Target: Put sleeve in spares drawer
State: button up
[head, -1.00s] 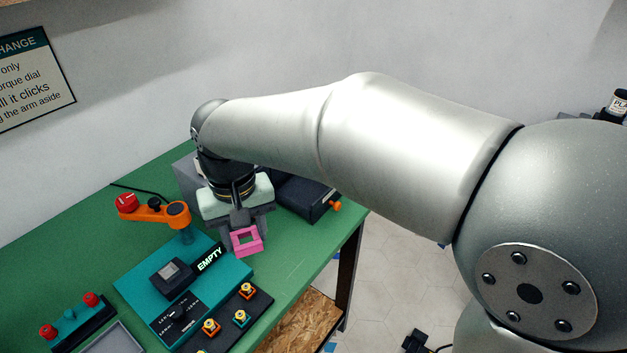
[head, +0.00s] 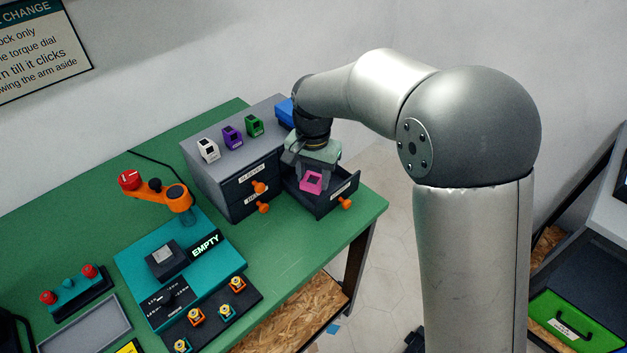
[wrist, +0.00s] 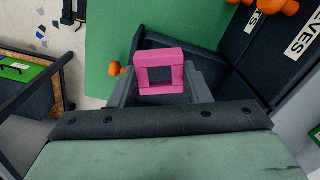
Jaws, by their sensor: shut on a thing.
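A pink square sleeve (head: 313,181) with an open middle is held in my gripper (head: 312,176). In the wrist view the pink sleeve (wrist: 160,72) sits between the two grey fingers. The open drawer (head: 332,200) is pulled out from the right part of the grey cabinet (head: 226,168), with an orange knob (head: 345,203) and a white label too small to read. The sleeve is over the open drawer, seemingly near its rim; the exact height is unclear. In the wrist view, dark drawer walls (wrist: 225,72) lie around and below the fingers.
White, purple and green sleeves (head: 232,136) stand on the cabinet, with a blue item (head: 285,112) at its right end. Two shut drawers with orange knobs (head: 261,187) are left of the open one. A teal fixture (head: 180,265) and orange arm (head: 168,196) stand at front left.

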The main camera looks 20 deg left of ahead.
send_over(313, 195)
notch_tip(313, 195, down, 4)
jog(key=shift+f+p, duration=0.15)
jog(key=shift+p, duration=0.25)
jog(key=shift+f, duration=1.6)
jog(key=shift+f, duration=0.2)
jog(key=o, duration=0.7)
jog(key=shift+c, duration=0.2)
